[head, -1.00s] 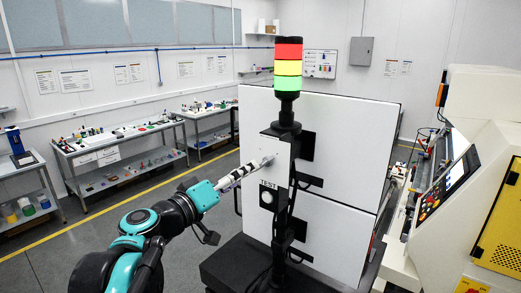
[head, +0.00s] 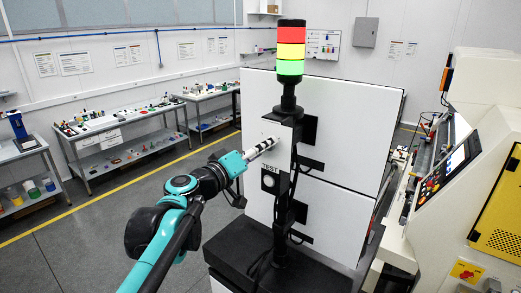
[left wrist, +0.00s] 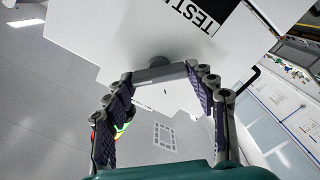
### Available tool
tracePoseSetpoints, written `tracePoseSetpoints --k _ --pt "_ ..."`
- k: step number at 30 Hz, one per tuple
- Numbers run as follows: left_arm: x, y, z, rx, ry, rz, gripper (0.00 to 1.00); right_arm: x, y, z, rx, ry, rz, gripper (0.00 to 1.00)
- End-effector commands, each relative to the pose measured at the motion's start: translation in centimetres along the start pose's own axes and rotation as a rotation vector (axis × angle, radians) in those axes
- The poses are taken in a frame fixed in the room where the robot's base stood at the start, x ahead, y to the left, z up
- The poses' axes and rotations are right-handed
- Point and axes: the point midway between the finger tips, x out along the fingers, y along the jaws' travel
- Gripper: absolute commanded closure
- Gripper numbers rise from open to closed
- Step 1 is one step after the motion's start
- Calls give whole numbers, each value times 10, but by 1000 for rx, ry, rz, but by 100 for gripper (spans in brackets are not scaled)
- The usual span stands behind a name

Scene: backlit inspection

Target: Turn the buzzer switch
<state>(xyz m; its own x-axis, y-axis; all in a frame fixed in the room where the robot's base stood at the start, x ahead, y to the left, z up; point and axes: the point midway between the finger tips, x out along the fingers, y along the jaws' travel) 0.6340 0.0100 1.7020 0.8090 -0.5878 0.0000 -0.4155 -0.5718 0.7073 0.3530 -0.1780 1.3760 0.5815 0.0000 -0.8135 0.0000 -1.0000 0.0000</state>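The buzzer switch shows in the left wrist view as a grey bar handle (left wrist: 160,73) on a round base, on the white face of the control box. In the head view the box (head: 283,131) is on the pole, and the switch is mostly hidden by my gripper. My left gripper (head: 274,145) reaches the box face above the TEST label. My right gripper is not in view.
A signal tower (head: 290,48) with red, yellow and green sections tops the pole. A large white cabinet (head: 345,120) stands behind. A cream machine (head: 440,190) is at right. Benches (head: 120,137) line the left wall.

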Motion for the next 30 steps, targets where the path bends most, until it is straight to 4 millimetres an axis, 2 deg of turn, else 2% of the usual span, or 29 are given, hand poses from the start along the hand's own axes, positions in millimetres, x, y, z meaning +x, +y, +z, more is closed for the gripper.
tracePoseSetpoints --k 1,2,11,17,30 --pt "0 0 0 0 0 0 66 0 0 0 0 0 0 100" --pt "0 0 0 0 0 0 74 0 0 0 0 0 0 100" --pt "0 0 0 -15 0 -1 74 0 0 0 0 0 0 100" --pt "0 -1 0 -87 0 -1 74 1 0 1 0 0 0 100" --pt "0 -2 0 -459 1 -1 74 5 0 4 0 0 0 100"
